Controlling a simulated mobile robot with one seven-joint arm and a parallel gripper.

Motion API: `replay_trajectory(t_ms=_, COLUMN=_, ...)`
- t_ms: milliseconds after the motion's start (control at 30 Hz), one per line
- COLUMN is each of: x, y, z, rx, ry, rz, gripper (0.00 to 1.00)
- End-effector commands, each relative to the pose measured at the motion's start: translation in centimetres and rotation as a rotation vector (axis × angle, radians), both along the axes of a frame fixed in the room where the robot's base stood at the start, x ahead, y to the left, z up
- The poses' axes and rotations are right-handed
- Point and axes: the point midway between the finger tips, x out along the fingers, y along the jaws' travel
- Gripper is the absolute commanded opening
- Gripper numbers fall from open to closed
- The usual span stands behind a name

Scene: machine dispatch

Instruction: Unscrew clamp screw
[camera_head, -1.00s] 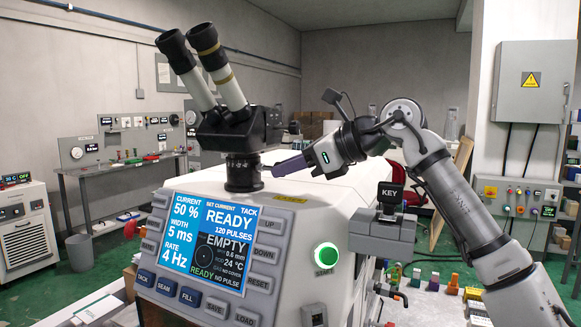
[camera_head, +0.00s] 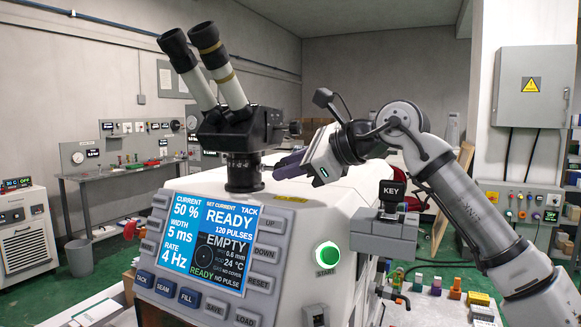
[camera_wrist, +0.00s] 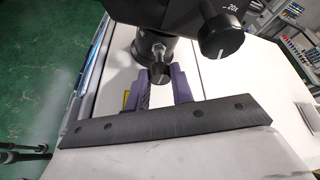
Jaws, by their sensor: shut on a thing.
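The clamp screw (camera_wrist: 159,72) is a small dark knob on the side of the black mount under the microscope head. In the wrist view it sits between the two purple fingertips of my gripper (camera_wrist: 160,77), and the jaws are shut on it. In the head view my gripper (camera_head: 278,170) reaches in from the right to the microscope's lower collar (camera_head: 244,172). The fingers hide most of the screw there, and its threads cannot be seen.
The white welding machine's screen (camera_head: 208,243) reads READY and EMPTY. A green START button (camera_head: 327,256) and a KEY block (camera_head: 391,191) are at its right. A larger black knob (camera_wrist: 221,36) marked 20X is close right of the screw in the wrist view.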

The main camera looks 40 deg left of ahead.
Motion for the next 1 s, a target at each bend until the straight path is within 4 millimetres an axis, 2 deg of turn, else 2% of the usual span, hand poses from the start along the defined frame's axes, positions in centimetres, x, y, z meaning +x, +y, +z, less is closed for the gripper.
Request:
replay_trajectory(t_ms=133, x=0.0, y=0.0, z=0.0, rx=0.0, ry=-0.001, rz=0.001, gripper=0.01)
replay_trajectory(t_ms=167, x=0.0, y=0.0, z=0.0, rx=0.0, ry=-0.001, rz=0.001, gripper=0.26)
replay_trajectory(t_ms=300, x=0.0, y=0.0, z=0.0, rx=-0.001, ry=0.0, rz=0.001, gripper=0.44)
replay_trajectory(t_ms=667, x=0.1, y=-0.4, z=0.1, rx=0.0, ry=0.001, rz=-0.001, gripper=0.46)
replay_trajectory(t_ms=767, x=0.2, y=-1.4, z=0.5, rx=0.001, ry=0.001, rz=-0.002, gripper=0.46)
replay_trajectory(t_ms=1000, x=0.7, y=-6.3, z=2.3, rx=0.001, ry=0.0, rz=-0.004, gripper=0.46)
